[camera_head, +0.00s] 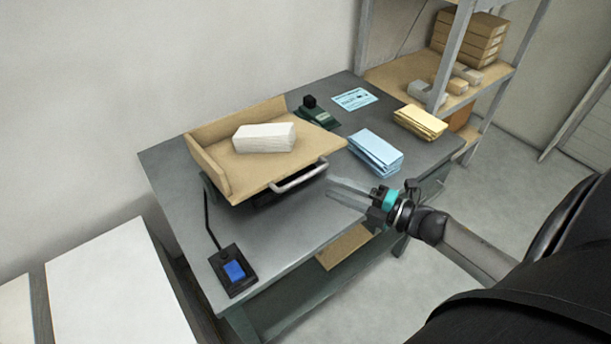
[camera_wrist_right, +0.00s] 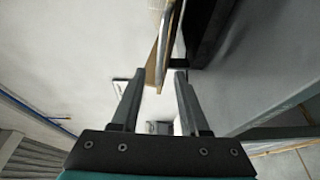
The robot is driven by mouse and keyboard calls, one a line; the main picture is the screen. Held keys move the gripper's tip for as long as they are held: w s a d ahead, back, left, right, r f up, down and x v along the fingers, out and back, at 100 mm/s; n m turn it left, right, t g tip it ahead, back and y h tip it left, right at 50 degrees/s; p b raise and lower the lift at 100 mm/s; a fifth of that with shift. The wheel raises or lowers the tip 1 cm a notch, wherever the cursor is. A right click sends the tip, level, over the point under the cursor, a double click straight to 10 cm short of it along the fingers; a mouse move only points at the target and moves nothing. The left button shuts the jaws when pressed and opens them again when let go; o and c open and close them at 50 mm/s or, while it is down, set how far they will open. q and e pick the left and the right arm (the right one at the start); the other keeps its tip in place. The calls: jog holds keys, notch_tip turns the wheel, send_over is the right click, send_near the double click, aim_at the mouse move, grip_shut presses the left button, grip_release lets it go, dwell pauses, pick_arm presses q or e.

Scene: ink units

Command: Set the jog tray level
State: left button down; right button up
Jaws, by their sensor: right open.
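The jog tray (camera_head: 225,177) is a tan tray with raised walls at its left and back, on a dark base on the grey table. Its floor looks tilted, but I cannot tell the exact angle. A white paper stack (camera_head: 264,138) lies on it. A silver bar handle (camera_head: 299,178) runs along its front right edge. My right gripper (camera_head: 336,192) is open and empty, just right of the handle and apart from it. In the right wrist view, the tray's edge (camera_wrist_right: 154,62) shows beyond the open fingers (camera_wrist_right: 159,80). My left gripper is out of view.
On the table (camera_head: 290,228) are a control box with a blue face (camera_head: 234,271), a dark green device (camera_head: 318,118), a blue card (camera_head: 354,99), a blue paper stack (camera_head: 375,152) and a yellow stack (camera_head: 420,122). A shelf (camera_head: 400,72) stands behind right.

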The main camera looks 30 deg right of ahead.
aim_at(306, 175)
jog(key=x, duration=0.8)
jog(key=shift+w, duration=0.1)
grip_shut()
dwell(1.3)
